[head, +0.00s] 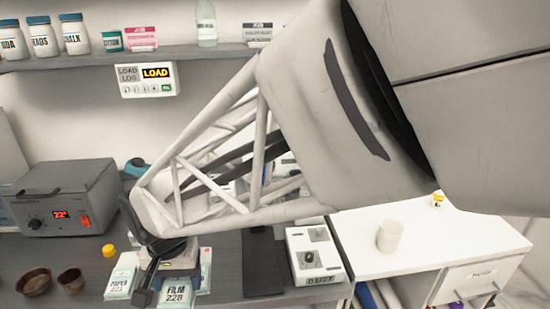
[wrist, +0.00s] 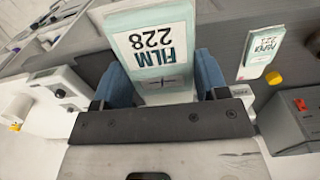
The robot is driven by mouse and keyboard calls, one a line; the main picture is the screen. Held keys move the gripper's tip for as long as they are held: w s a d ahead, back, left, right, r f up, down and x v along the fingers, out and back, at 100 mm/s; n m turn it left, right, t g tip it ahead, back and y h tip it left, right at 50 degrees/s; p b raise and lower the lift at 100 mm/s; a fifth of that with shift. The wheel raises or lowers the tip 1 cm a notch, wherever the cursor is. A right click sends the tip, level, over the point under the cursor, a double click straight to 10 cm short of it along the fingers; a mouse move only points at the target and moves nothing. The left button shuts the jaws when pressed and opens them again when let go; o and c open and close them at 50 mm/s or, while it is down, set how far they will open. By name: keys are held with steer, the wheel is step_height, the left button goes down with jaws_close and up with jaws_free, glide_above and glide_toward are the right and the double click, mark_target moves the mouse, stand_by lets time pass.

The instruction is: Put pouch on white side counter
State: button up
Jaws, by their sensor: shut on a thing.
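The pale pouch marked FILM 228 (wrist: 152,40) sits between the blue finger pads of my gripper (wrist: 160,80) in the wrist view, and the gripper is shut on it. In the head view the pouch (head: 176,293) shows below my gripper (head: 160,272), over the dark bench; whether it touches the bench is unclear. The white side counter (head: 440,238) is at the right in the head view, apart from the gripper. A second pouch, marked PAPER (head: 120,278), lies on the bench left of the film pouch; it also shows in the wrist view (wrist: 262,48).
On the white counter stand a pale cup (head: 389,236) and a small yellow-capped item (head: 438,199). A white device (head: 314,257) is on the bench beside the counter. A grey heater box (head: 68,198), brown bowls (head: 34,282) and a yellow item (head: 109,250) are at left. The counter's front is clear.

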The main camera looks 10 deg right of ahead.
mark_target(180, 280)
step_height(180, 280, up, 10)
steer(key=w+d+r+m, duration=0.1)
steer(key=w+d+m, duration=0.2)
steer(key=w+d, duration=0.45)
steer(key=w+d+m, duration=0.3)
steer(key=w+d, duration=0.2)
steer(key=w, duration=0.6)
steer(key=w+d+m, duration=0.2)
steer(key=w+d, duration=0.4)
steer(key=d, duration=0.4)
steer(key=w+d+m, duration=0.3)
steer(key=w+d, duration=0.3)
steer(key=d, duration=0.3)
steer(key=w+d+f+m, duration=0.1)
steer(key=w+d+m, duration=0.15)
steer(key=d, duration=1.55)
steer(key=w+d+m, duration=0.1)
steer(key=d+m, duration=0.3)
steer(key=d, duration=1.4)
steer(key=f, duration=1.7)
steer(key=shift+w+f, duration=0.2)
steer(key=shift+f, duration=0.5)
steer(key=shift+w, duration=0.15)
